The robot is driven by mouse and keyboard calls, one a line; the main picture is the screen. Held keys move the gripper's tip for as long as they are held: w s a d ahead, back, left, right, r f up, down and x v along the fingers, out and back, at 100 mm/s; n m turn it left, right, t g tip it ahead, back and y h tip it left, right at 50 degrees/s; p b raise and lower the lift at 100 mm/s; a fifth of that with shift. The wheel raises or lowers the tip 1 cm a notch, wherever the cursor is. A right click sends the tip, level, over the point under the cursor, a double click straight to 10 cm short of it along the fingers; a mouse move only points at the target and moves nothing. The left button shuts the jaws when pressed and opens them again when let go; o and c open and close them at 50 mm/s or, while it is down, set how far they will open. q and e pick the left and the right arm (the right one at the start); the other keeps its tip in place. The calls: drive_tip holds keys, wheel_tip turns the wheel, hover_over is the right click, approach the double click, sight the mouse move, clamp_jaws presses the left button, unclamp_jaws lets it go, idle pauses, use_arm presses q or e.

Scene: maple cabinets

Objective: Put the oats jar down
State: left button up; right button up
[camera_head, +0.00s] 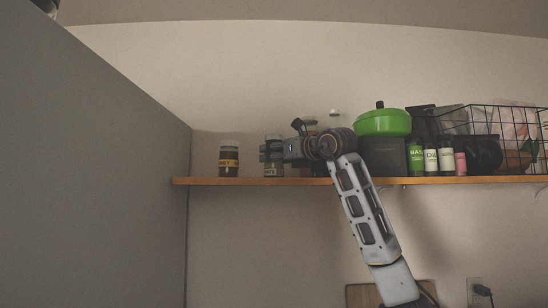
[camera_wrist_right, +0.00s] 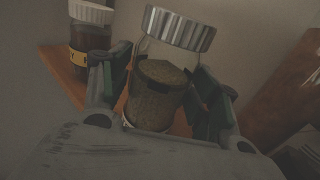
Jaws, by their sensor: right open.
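The oats jar (camera_head: 271,170) stands upright on the wooden shelf (camera_head: 230,181), partly hidden by my right gripper (camera_head: 268,152) in the head view. In the right wrist view the oats jar (camera_wrist_right: 160,90) has a silver ribbed lid and grainy contents, and it sits between the two fingers of my right gripper (camera_wrist_right: 165,95). The right gripper is open around the jar. Whether a finger touches the glass cannot be told. My left gripper is not in the head view.
A dark jar with a yellow label (camera_head: 228,158) stands left of the oats jar. Right of my arm are a green pot (camera_head: 383,122), small bottles (camera_head: 431,160) and a wire basket (camera_head: 500,128). A grey panel (camera_head: 100,170) bounds the shelf's left end.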

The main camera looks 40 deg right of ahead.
drive_tip(key=s+b, duration=0.2)
drive_tip(key=s, duration=0.9)
drive_tip(key=shift+s+a, duration=0.15)
drive_tip(key=shift+s, duration=0.05)
drive_tip(key=shift+f, duration=0.1)
idle(0.5)
